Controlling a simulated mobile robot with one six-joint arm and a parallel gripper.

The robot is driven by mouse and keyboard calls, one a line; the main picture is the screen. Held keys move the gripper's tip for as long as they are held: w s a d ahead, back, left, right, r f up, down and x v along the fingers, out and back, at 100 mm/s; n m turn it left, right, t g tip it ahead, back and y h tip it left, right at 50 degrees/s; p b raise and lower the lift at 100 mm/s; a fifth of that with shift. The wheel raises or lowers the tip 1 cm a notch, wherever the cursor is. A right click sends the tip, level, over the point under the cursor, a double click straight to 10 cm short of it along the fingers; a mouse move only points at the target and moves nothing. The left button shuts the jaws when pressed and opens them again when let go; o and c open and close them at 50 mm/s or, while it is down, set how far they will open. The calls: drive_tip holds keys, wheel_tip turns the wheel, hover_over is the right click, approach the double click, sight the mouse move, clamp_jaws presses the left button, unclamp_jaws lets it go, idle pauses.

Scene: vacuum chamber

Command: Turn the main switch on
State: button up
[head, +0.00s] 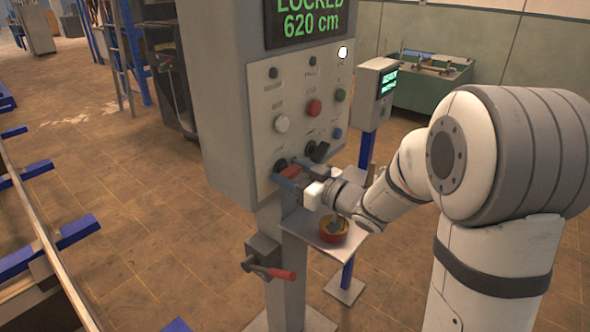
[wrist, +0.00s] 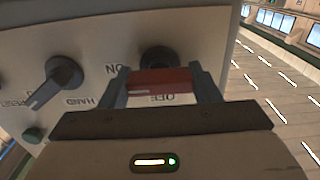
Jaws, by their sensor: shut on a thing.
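The main switch is a red handle (head: 291,172) on a dark round base, low on the grey control cabinet's panel. In the wrist view the red handle (wrist: 160,82) lies between the two fingers of my gripper (wrist: 162,86), below the dark base (wrist: 157,58). An upside-down "ON" mark shows to the left of the base, and an upside-down "OFF" mark shows by the handle. In the head view my gripper (head: 293,178) reaches the switch from the right and is shut on the handle. The fingers hide part of the handle.
A black selector knob (wrist: 58,82) sits beside the switch, close to my fingers. Push buttons, including a red one (head: 314,107), are above. A small shelf (head: 318,240) with a tape roll (head: 330,229) is below. A red-handled lever (head: 275,272) sticks out from the column.

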drive_tip(key=shift+a+r, duration=0.1)
idle(0.4)
drive_tip(key=o, duration=1)
drive_tip(key=shift+b+v, duration=0.4)
drive_tip(key=shift+v, duration=3.5)
drive_tip(key=shift+a, duration=0.1)
